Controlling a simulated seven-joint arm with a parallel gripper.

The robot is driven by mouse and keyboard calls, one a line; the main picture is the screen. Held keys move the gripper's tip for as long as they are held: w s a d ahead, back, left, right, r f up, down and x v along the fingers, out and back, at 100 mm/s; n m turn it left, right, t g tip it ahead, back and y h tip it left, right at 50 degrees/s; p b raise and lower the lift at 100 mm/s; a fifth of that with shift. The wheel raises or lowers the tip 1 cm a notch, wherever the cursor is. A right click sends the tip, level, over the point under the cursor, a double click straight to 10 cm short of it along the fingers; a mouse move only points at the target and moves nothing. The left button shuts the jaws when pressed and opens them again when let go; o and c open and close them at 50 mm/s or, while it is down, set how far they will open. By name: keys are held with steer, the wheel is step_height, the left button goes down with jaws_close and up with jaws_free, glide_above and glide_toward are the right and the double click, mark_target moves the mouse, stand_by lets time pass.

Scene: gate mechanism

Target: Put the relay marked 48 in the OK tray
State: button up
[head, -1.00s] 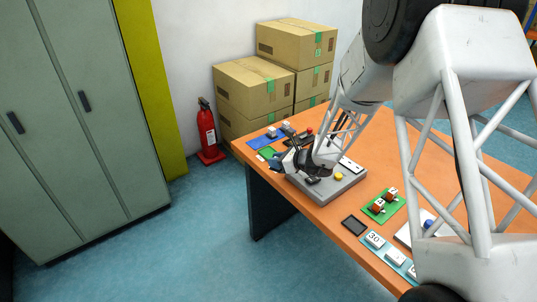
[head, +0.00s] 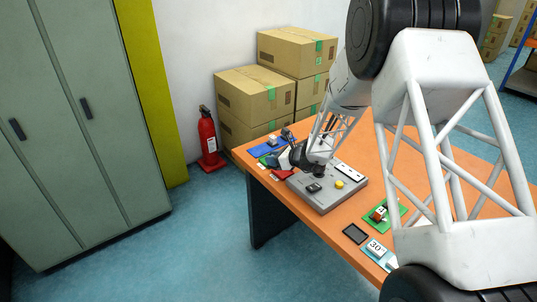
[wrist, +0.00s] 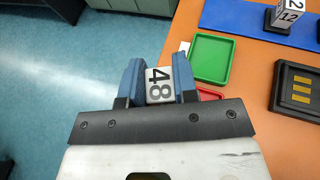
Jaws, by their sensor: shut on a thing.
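The relay marked 48 (wrist: 160,85) is a small white-topped block gripped between the two blue fingers of my gripper (wrist: 158,76) in the wrist view. It is seen there against the floor and the table's edge. An empty green tray (wrist: 210,57) lies just to the right of the fingers. A red tray (wrist: 208,95) is partly hidden behind my right finger. No OK marking is readable on either. In the head view my gripper (head: 286,159) is at the table's far left end, close to the red tray (head: 283,175); the held relay cannot be made out there.
A blue mat (wrist: 240,22) holds a relay marked 12 (wrist: 288,16). A dark panel with yellow bars (wrist: 301,90) is at the right. A grey console with a yellow button (head: 339,184) stands beside my gripper. Cartons (head: 253,95) and an extinguisher (head: 208,138) stand beyond the table.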

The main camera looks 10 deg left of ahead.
steer(key=w+a, duration=0.1)
steer(key=w, duration=0.2)
steer(key=w+a, duration=0.1)
steer(key=w, duration=0.1)
steer(key=w+a, duration=0.1)
steer(key=w, duration=0.2)
steer(key=shift+w+f, duration=0.3)
steer(key=shift+f, duration=0.1)
steer(key=shift+f, duration=1.75)
steer(key=shift+f, duration=0.15)
steer(key=o, duration=0.9)
steer(key=shift+o, duration=0.2)
